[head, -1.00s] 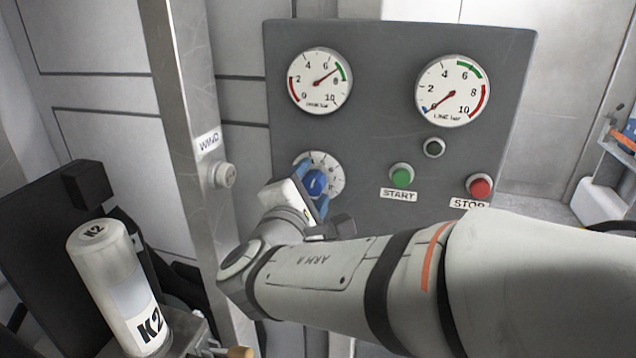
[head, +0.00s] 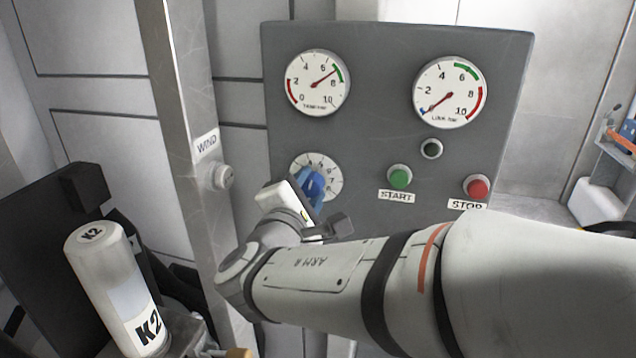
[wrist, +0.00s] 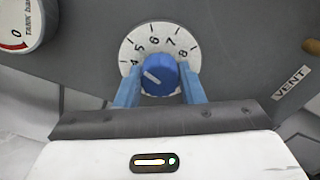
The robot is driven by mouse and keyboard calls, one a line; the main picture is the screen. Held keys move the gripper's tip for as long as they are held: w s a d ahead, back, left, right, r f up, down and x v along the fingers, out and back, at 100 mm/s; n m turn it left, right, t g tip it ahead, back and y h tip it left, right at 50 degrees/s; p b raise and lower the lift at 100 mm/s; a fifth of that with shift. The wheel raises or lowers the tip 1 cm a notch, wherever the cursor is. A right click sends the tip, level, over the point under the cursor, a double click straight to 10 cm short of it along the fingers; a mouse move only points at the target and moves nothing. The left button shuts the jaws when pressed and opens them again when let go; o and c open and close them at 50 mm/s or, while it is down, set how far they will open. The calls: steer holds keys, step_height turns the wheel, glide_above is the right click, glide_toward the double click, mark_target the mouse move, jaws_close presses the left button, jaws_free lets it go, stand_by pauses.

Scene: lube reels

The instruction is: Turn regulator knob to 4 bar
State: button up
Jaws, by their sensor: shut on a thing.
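The blue regulator knob (wrist: 160,75) sits at the centre of a white numbered dial (wrist: 184,42) on the grey panel. Its white pointer mark points up and left, toward the 4 to 5 side; I cannot read the exact value. My gripper (wrist: 159,84) is shut on the knob, with one blue finger on each side. In the head view the knob (head: 312,182) is partly hidden by my gripper (head: 310,187), and the dial (head: 329,164) shows above it. The tank gauge (head: 317,83) needle points between 6 and 8. The line gauge (head: 447,92) needle points near 0.
A green START button (head: 400,177) and red STOP button (head: 476,186) are right of the knob. A metal post with a WIND label (head: 207,145) stands left of the panel. A white K2 cylinder (head: 112,280) stands at lower left. A VENT label (wrist: 290,83) is at right.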

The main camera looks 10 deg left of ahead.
steer(key=n+p, duration=0.1)
steer(key=n, duration=0.3)
steer(key=shift+r+p, duration=0.1)
steer(key=shift+p, duration=0.25)
steer(key=shift+n+p, duration=0.6)
steer(key=shift+n, duration=0.6)
steer(key=o, duration=1)
steer(key=s, duration=0.7)
steer(key=shift+s+a, duration=0.25)
steer(key=shift+s, duration=0.15)
